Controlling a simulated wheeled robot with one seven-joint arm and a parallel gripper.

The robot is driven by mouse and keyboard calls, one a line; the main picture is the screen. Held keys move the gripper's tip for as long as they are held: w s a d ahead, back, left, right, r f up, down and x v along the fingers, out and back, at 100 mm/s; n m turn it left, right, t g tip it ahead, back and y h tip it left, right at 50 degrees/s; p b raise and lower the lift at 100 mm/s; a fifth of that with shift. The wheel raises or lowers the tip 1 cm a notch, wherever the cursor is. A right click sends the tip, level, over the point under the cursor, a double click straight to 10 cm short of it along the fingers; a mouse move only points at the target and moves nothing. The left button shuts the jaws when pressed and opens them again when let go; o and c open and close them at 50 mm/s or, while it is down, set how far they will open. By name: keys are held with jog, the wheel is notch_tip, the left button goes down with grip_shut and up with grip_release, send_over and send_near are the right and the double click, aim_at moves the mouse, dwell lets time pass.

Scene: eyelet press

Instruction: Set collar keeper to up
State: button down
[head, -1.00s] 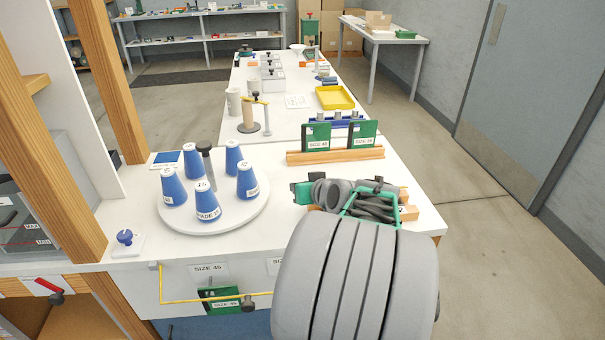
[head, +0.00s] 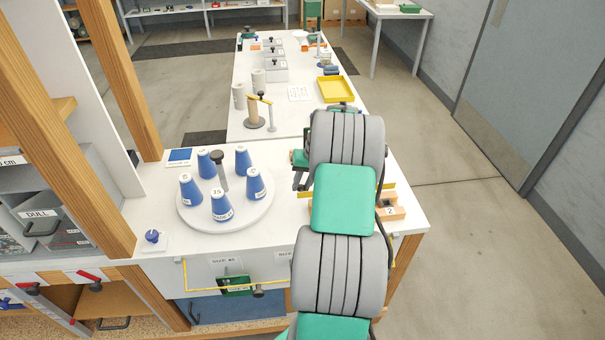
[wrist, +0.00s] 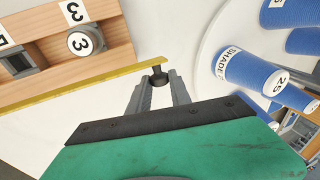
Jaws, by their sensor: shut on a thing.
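The collar keeper appears as a yellow bar (wrist: 85,83) in the wrist view, with a dark round knob (wrist: 157,75) at its end. My gripper (wrist: 157,84) is shut on this knob. In the head view, a short piece of the yellow bar (head: 388,187) shows to the right of my arm, by the block with a label 2 (head: 390,211). My arm hides the rest; its exact tilt is unclear.
A round white turntable (head: 258,213) with several blue cones stands left of my arm. Another yellow bar (head: 187,275) runs along the table's front, by a green plate (head: 236,284). A yellow tray (head: 335,89) stands farther back. Floor is free at right.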

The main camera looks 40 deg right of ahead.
jog(key=shift+w+d+f+g+y+p, duration=0.15)
jog(key=shift+g+y+p, duration=0.3)
jog(key=shift+p, duration=0.45)
jog(key=shift+w+f+g+y+p, duration=0.1)
jog(key=shift+f+g+y+p, duration=0.15)
jog(key=shift+g+p, duration=0.5)
jog(key=c, duration=1.2)
grip_release()
jog(key=p+v, duration=0.1)
jog(key=v, duration=0.6)
jog(key=shift+d+r, duration=0.15)
jog(key=shift+r, duration=0.25)
